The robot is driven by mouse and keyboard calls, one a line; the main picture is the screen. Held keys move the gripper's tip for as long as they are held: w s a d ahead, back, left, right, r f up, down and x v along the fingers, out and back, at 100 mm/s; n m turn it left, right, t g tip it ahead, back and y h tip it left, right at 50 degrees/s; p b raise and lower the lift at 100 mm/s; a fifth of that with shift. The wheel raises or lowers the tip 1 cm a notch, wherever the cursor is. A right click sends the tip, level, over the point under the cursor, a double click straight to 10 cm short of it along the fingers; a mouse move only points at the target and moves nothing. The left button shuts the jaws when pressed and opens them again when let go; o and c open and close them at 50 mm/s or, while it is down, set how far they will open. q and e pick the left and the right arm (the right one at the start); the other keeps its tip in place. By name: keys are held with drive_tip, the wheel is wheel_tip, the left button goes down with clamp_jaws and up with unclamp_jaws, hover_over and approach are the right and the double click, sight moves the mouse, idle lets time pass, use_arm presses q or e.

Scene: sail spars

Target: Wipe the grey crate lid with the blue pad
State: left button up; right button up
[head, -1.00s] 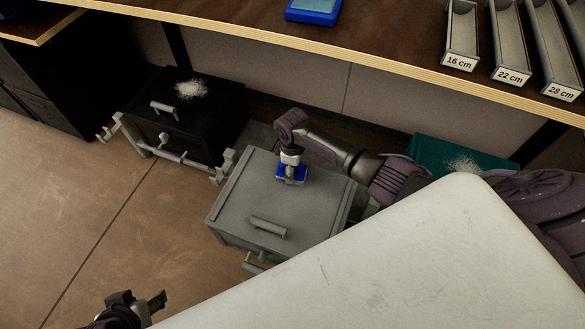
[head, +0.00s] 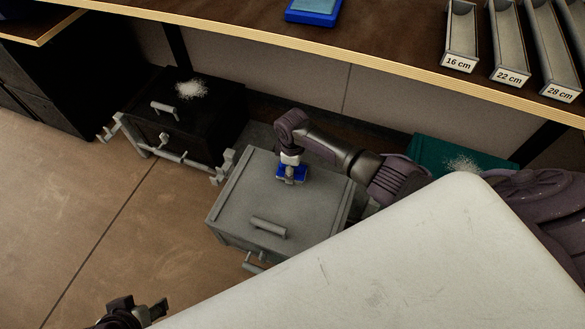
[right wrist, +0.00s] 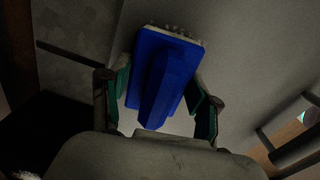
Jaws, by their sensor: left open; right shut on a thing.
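The grey crate (head: 231,228) stands on the floor at the centre of the head view, and its grey lid (head: 250,187) has a bar handle near the front edge. The lid looks bare of white flecks where it shows. My right gripper (head: 291,169) is shut on the blue pad (head: 301,175) over the back right part of the lid. In the right wrist view, the fingers (right wrist: 160,100) clasp the pad's blue grip (right wrist: 168,85). I cannot tell whether the pad touches the lid. My left gripper (head: 153,310) is open and empty at the lower left.
A black crate (head: 213,117) with white flecks (head: 192,89) stands behind left. A teal crate (head: 436,151), also with flecks (head: 462,164), is at the right, partly hidden. The bench (head: 385,43) overhangs at the back, with labelled trays (head: 462,35). The floor at left is clear.

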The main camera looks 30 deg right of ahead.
use_arm(q)
drive_tip(key=shift+s+a, duration=0.15)
drive_tip(key=shift+s, duration=0.2)
use_arm(e)
drive_tip(key=shift+s+f, duration=0.1)
idle(0.5)
use_arm(q)
drive_tip(key=shift+r, duration=0.1)
use_arm(e)
drive_tip(key=shift+s, duration=0.1)
drive_tip(key=shift+s+d+p, duration=0.35)
drive_tip(key=shift+d+p, duration=0.05)
drive_tip(key=shift+p, duration=0.25)
drive_tip(key=shift+s+d+p, duration=0.25)
drive_tip(key=shift+p, duration=0.05)
drive_tip(key=shift+s+d, duration=0.2)
use_arm(q)
drive_tip(key=shift+s+a+r+g, duration=0.1)
drive_tip(key=shift+s+r+g, duration=0.3)
drive_tip(key=shift+r, duration=0.35)
drive_tip(key=shift+f, duration=0.1)
use_arm(e)
drive_tip(key=shift+w+a, duration=0.1)
